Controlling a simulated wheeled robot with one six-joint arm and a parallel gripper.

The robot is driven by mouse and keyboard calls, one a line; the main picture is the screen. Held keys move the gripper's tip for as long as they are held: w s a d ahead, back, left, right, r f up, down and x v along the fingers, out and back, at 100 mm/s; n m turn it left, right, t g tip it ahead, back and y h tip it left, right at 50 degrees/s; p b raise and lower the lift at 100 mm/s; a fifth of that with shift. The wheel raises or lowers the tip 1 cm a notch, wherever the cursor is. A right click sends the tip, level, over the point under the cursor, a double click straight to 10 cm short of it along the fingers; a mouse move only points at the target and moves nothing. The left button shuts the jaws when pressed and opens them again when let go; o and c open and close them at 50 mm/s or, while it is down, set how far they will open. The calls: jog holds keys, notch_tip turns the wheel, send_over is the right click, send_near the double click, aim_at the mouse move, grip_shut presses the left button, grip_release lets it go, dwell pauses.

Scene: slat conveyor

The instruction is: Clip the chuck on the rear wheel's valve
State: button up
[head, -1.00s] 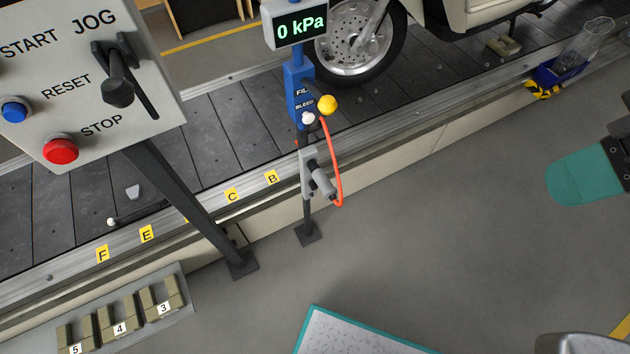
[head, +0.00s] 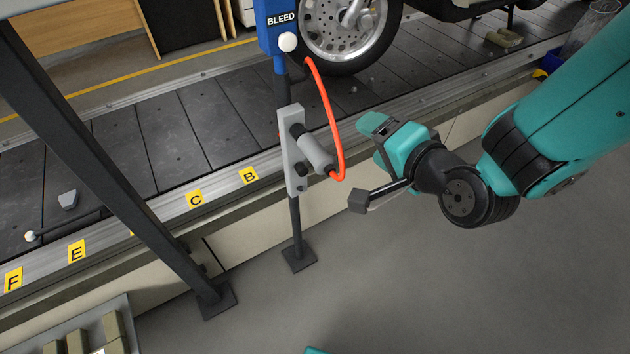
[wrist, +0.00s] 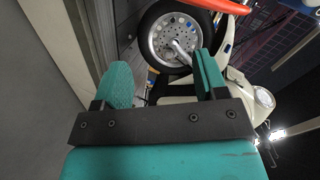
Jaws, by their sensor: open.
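The chuck (head: 316,150) is a grey cylinder with dark ends, sitting in a grey holder (head: 292,165) on the blue-headed air stand. An orange hose (head: 331,105) loops down to it; part of the hose crosses the top of the wrist view (wrist: 212,4). My gripper (head: 374,142) is open and empty, just right of the chuck and apart from it. In the wrist view, its two teal fingers (wrist: 162,78) are spread. A spoked wheel (head: 345,28) of the scooter stands on the conveyor; it also shows in the wrist view (wrist: 168,42). I cannot make out its valve.
The slat conveyor (head: 180,120) runs behind the stand, with yellow letter tags on its edge. A dark post (head: 110,155) crosses the left side. A wire basket (head: 597,25) stands at far right.

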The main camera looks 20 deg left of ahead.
aim_at(332, 172)
jog(key=s+a+f+m+y, duration=0.1)
jog(key=s+a, duration=0.1)
jog(key=s+a+f+m+t+y+b, duration=0.1)
jog(key=s+a+f+m+t+y, duration=0.1)
jog(key=s+a, duration=0.1)
jog(key=shift+s+a+f+m+y+b, duration=0.3)
jog(key=shift+s+f+m+b, duration=0.05)
jog(key=shift+f+m+b, duration=0.05)
